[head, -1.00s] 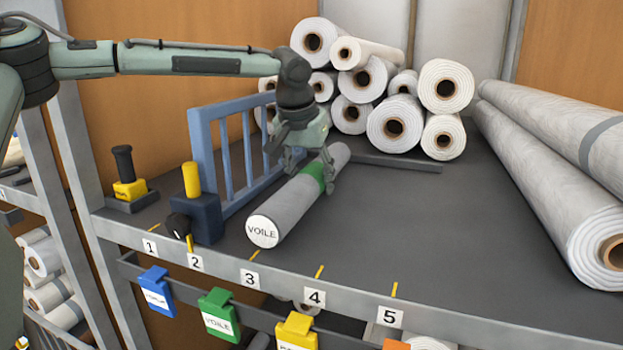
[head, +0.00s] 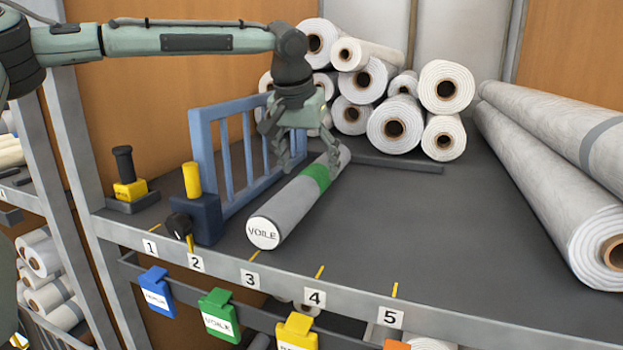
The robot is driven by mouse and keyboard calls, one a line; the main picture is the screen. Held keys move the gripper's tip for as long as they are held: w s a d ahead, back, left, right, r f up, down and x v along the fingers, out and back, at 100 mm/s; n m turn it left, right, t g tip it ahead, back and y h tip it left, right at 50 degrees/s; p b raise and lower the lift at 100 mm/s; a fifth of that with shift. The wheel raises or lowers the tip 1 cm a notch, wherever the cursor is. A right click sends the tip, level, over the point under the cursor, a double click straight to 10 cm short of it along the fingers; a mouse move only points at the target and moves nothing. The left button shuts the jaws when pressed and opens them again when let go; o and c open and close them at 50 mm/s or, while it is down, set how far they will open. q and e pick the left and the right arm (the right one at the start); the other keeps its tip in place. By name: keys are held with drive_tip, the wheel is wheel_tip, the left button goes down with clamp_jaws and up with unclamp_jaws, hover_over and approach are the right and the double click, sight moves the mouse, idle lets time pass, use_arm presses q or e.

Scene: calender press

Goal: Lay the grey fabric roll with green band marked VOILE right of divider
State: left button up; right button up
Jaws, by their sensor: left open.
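The grey fabric roll (head: 287,213) has a green band and a white end face marked VOILE. It lies on the dark shelf (head: 400,230), to the right of the blue divider (head: 203,150), with its labelled end near the front edge between marks 2 and 3. My left gripper (head: 308,162) is open, above the far part of the roll near the green band. Its fingers are spread to either side of the roll, and I cannot tell whether they touch it. My right gripper is not in view.
White rolls (head: 395,128) are stacked at the back. Long grey rolls (head: 545,165) lie on the right. A yellow-handled clamp (head: 195,205) stands at the divider's front end. The shelf's middle right is clear.

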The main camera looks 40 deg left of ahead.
sight(311, 170)
use_arm(q)
drive_tip(key=v, duration=0.8)
drive_tip(key=shift+r, duration=0.1)
drive_tip(key=x, duration=1.1)
drive_tip(key=shift+f, duration=0.35)
drive_tip(key=shift+w, duration=0.25)
drive_tip(key=shift+s+r, duration=0.1)
drive_tip(key=shift+r, duration=1.45)
